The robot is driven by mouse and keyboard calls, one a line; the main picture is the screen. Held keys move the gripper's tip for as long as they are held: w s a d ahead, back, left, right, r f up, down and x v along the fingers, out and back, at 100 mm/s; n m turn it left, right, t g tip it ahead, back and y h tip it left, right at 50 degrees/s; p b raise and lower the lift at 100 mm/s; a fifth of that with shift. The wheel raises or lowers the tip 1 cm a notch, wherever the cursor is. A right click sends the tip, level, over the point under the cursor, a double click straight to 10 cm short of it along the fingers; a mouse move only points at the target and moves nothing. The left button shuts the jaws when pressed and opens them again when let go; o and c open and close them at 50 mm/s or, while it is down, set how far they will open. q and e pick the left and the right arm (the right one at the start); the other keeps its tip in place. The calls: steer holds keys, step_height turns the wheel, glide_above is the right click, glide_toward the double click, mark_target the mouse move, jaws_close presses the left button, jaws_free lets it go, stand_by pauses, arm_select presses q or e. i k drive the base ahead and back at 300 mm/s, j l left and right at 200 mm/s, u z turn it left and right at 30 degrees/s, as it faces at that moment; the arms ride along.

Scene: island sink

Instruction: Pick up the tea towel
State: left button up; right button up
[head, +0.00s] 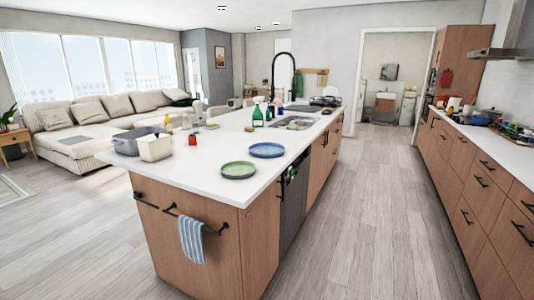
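A blue and white striped tea towel (191,239) hangs over the black bar handle (196,219) on the near end of the kitchen island. It hangs down against the wooden panel, left of the island's near corner. Neither of my grippers shows in the head view.
The island's white top (200,182) holds a green plate (239,170), a blue plate (267,150), a grey tub (137,141), a cream container (155,148) and a sink (297,122). Wooden floor (80,240) is clear left of the island and in the right aisle (375,220).

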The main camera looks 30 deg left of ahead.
mark_target(190, 231)
steer(key=j+u, duration=0.1)
steer(key=u, duration=1.4)
steer(key=i+u, duration=0.1)
steer(key=i+j, duration=0.05)
